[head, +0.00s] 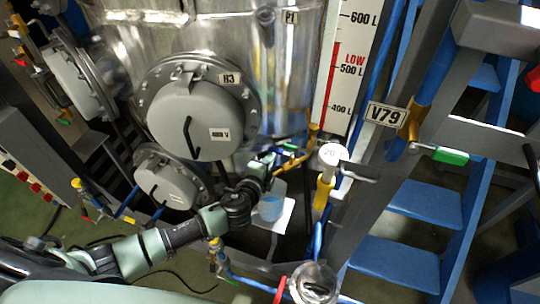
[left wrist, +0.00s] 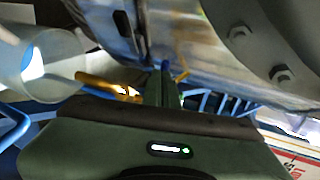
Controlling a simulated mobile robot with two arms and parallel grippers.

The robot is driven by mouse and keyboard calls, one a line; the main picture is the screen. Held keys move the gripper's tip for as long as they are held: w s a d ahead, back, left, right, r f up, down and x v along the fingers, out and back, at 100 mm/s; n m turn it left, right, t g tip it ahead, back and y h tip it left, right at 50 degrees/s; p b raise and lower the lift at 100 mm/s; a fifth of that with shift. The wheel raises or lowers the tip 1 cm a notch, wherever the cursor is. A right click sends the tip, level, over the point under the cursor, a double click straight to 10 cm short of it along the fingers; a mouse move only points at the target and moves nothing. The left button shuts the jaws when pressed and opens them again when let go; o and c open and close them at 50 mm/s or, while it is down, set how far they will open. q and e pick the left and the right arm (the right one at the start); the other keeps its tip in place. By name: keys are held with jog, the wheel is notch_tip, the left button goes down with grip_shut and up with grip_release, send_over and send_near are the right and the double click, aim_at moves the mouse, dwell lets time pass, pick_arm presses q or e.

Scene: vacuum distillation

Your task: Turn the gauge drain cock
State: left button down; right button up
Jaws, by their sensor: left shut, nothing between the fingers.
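The level gauge (head: 345,70) with its red LOW mark stands right of the steel vessel. Below its lower end is a small yellow fitting (head: 296,159), which looks like the drain cock; its handle is hard to make out. A yellow piece, likely the same fitting, shows left of the fingers in the left wrist view (left wrist: 108,86). My left gripper (head: 270,158) is close to the left of this fitting, fingers shut and empty. Its fingers (left wrist: 165,72) point toward the vessel's underside in the left wrist view. I cannot tell whether they touch the fitting. My right gripper is not in view.
A clear beaker (head: 271,203) with blue liquid stands just below my left gripper; it also shows in the left wrist view (left wrist: 50,66). Round flanged covers (head: 205,112) crowd the left. A yellow valve (head: 324,190) with a round tag and blue stairs (head: 395,262) are right.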

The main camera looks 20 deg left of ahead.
aim_at(271, 148)
pick_arm(q)
jog(key=shift+w, duration=0.25)
jog(key=shift+w, duration=0.1)
jog(key=shift+w+a+m+h, duration=0.35)
jog(key=shift+w+h, duration=0.1)
jog(key=shift+w, duration=0.35)
jog(key=shift+w+a+m+h, duration=0.25)
jog(key=shift+w+m+h, duration=0.15)
jog(key=shift+w, duration=0.45)
jog(key=b+v, duration=0.1)
jog(key=v, duration=0.7)
jog(key=shift+w+r, duration=0.1)
dwell(0.4)
